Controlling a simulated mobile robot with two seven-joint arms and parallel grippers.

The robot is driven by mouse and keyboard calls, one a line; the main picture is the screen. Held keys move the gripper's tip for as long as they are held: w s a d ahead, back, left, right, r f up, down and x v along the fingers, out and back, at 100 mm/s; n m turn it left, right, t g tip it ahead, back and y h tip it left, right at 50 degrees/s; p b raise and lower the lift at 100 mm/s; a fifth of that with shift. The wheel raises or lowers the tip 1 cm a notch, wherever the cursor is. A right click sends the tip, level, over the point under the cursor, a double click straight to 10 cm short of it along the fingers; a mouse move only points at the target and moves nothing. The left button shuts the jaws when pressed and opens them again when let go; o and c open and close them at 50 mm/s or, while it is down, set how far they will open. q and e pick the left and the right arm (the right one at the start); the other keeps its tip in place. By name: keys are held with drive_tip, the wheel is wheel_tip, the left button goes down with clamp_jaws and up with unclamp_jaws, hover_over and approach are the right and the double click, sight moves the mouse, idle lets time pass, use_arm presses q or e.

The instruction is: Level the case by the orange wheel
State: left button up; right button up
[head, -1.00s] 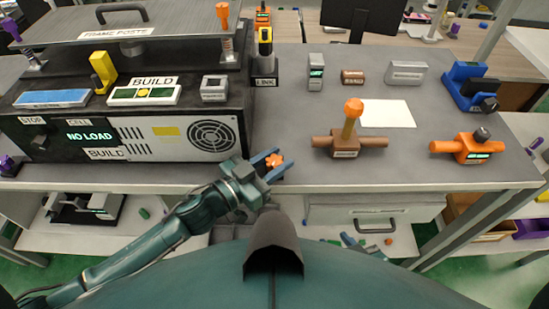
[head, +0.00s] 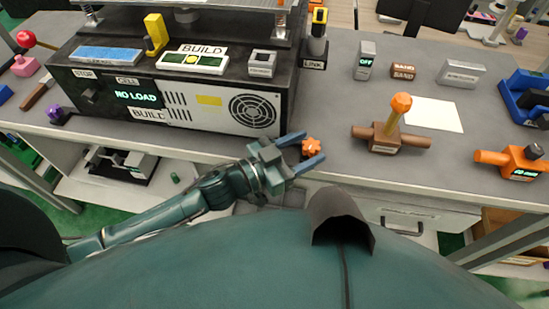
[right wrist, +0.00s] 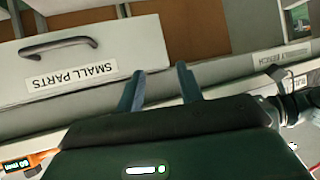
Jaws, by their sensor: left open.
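The case (head: 160,101) is a black and pale box with a round fan grille and a lit "NO LOAD" display, at the upper left of the head view. The small orange wheel (head: 311,147) is at the case's lower right front corner, by the bench edge. My left gripper (head: 308,150) is open, its two blue-grey fingers on either side of the wheel near their tips. I cannot tell whether they touch it. My right gripper (right wrist: 160,88) shows only in the right wrist view, fingers apart and empty, in front of a drawer.
An orange-knobbed lever (head: 400,105) on a brown base stands right of the wheel, with an orange fixture (head: 515,160) farther right. A white sheet (head: 434,114) lies behind the lever. The "SMALL PARTS" drawer (right wrist: 90,50) is below the bench.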

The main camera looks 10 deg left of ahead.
use_arm(q)
drive_tip(key=b+v, duration=0.1)
drive_tip(key=v, duration=1)
use_arm(e)
drive_tip(key=shift+a+y, duration=0.3)
drive_tip(key=shift+a, duration=0.05)
drive_tip(key=shift+d+f, duration=0.1)
use_arm(q)
drive_tip(key=shift+a, duration=0.1)
